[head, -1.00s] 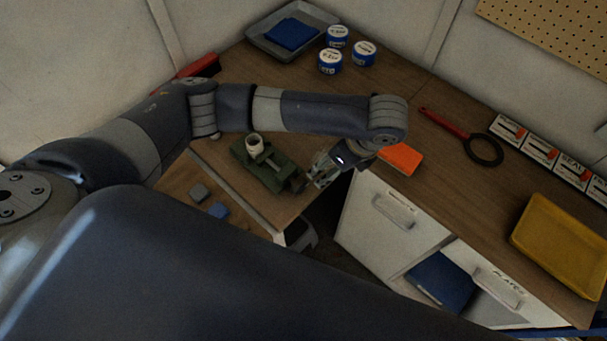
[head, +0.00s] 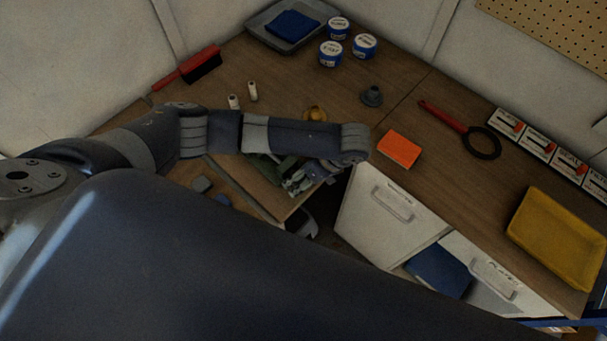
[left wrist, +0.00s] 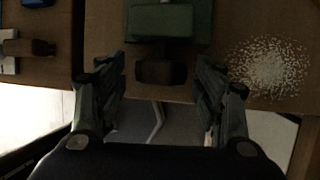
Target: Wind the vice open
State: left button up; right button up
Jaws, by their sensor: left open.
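The green vice (head: 265,166) sits at the near edge of the wooden bench, mostly hidden behind my left arm in the head view. In the left wrist view the green vice body (left wrist: 168,20) is at the top, with a dark brown block-like end part (left wrist: 160,72) sticking out towards me. My left gripper (head: 298,183) is at that end of the vice. In the left wrist view my left gripper (left wrist: 158,75) is open, one finger on each side of the dark part, with a gap on both sides. My right gripper is not in view.
White granules (left wrist: 268,66) lie right of the vice in the wrist view. White drawer fronts (head: 385,215) stand below the edge.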

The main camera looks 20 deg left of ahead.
pick_arm(q)
jog(key=shift+c, duration=0.3)
jog(key=c, duration=1)
jog(key=shift+s+a+t+h, duration=0.15)
jog(key=shift+t+h, duration=0.25)
jog(key=shift+t, duration=0.4)
jog(key=shift+n+t, duration=0.3)
jog(key=shift+t, duration=0.1)
jog(key=o, duration=1.1)
jog(key=shift+c, duration=0.2)
jog(key=v, duration=1.2)
